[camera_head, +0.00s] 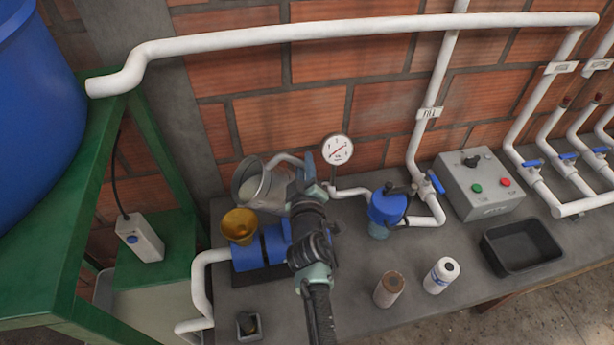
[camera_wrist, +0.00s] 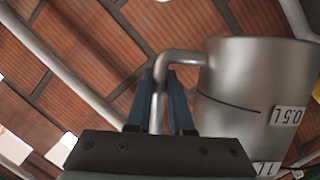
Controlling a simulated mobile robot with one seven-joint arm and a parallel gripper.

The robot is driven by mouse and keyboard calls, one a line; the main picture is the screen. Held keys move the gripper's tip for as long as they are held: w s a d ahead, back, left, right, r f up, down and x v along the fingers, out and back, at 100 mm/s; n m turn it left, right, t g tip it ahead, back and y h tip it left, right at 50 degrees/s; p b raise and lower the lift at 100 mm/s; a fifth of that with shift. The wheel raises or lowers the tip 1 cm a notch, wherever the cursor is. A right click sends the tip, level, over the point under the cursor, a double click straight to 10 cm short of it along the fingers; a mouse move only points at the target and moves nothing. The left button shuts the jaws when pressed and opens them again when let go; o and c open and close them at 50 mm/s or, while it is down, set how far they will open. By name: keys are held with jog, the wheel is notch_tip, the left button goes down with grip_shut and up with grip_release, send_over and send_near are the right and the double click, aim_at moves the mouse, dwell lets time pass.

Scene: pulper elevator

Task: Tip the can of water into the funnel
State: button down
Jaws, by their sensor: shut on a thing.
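The can (camera_head: 262,190) is a grey metal jug, tilted with its mouth toward the left in the head view. In the wrist view the can (camera_wrist: 235,80) shows a dark level line and labels reading 0.5 L and 1 L. My gripper (camera_head: 308,170) is shut on its handle; the blue fingers (camera_wrist: 165,102) close around the handle bar in the wrist view. The yellow funnel (camera_head: 239,222) sits upright on the blue pump, below and slightly left of the can's mouth. No water stream shows, and the water inside cannot be made out.
A pressure gauge (camera_head: 337,150) and a blue filter (camera_head: 387,207) stand right of my arm. A grey control box (camera_head: 479,185), a black tray (camera_head: 522,246) and two small cylinders (camera_head: 389,289) are farther right on the bench. White pipes and a brick wall are behind.

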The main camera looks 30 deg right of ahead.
jog(key=shift+w+a+r+n+h+b, duration=0.1)
jog(key=shift+a+r+n+h+b, duration=0.25)
jog(key=shift+r+n+b, duration=0.4)
jog(key=a+n+b, duration=0.1)
jog(key=a+n+t+b, duration=0.1)
jog(key=n+b, duration=0.1)
jog(key=a+n+b, duration=0.1)
jog(key=a+b, duration=0.1)
jog(key=shift+w+r+t+h, duration=0.25)
jog(key=shift+r+t, duration=0.05)
jog(key=w+a+r+n+t+y+b, duration=0.1)
jog(key=a+r+n+t+b, duration=0.1)
jog(key=a+n+b, duration=0.5)
jog(key=shift+w+a+n+t, duration=0.5)
jog(key=shift+a+n, duration=1.15)
jog(key=shift+a, duration=1.05)
jog(key=shift+s+r, duration=0.1)
